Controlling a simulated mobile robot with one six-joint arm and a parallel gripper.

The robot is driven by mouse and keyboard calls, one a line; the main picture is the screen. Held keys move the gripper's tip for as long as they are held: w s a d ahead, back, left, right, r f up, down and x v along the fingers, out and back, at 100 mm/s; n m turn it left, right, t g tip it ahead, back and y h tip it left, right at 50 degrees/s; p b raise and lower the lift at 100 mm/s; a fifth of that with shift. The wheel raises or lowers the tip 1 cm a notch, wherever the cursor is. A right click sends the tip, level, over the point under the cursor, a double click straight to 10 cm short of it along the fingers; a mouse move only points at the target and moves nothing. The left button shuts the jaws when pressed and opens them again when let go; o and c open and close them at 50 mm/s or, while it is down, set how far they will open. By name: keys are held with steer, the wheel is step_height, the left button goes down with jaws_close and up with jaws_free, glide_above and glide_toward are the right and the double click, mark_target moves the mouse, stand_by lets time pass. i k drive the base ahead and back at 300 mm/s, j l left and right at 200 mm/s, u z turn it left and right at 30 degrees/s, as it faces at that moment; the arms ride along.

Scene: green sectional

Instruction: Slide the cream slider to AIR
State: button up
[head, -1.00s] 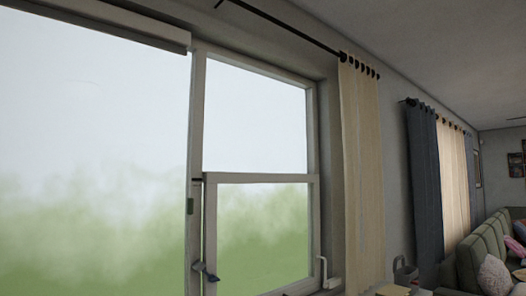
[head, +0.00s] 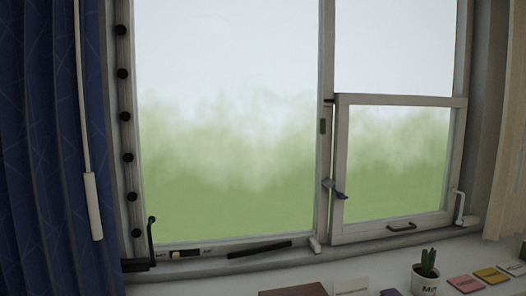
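A small cream slider (head: 174,254) appears to sit at the left end of a short dark track (head: 190,253) on the bottom rail of the large left window pane. Small marks show beside the track, but they are too small to read, so I cannot tell which one is AIR. My gripper is not in view.
A black handle (head: 151,243) stands just left of the track, and a dark bar (head: 259,246) lies to its right. A blue curtain (head: 45,150) and a white wand (head: 93,205) hang at the left.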

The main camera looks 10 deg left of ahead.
mark_target(176, 255)
steer(key=u, duration=1.25)
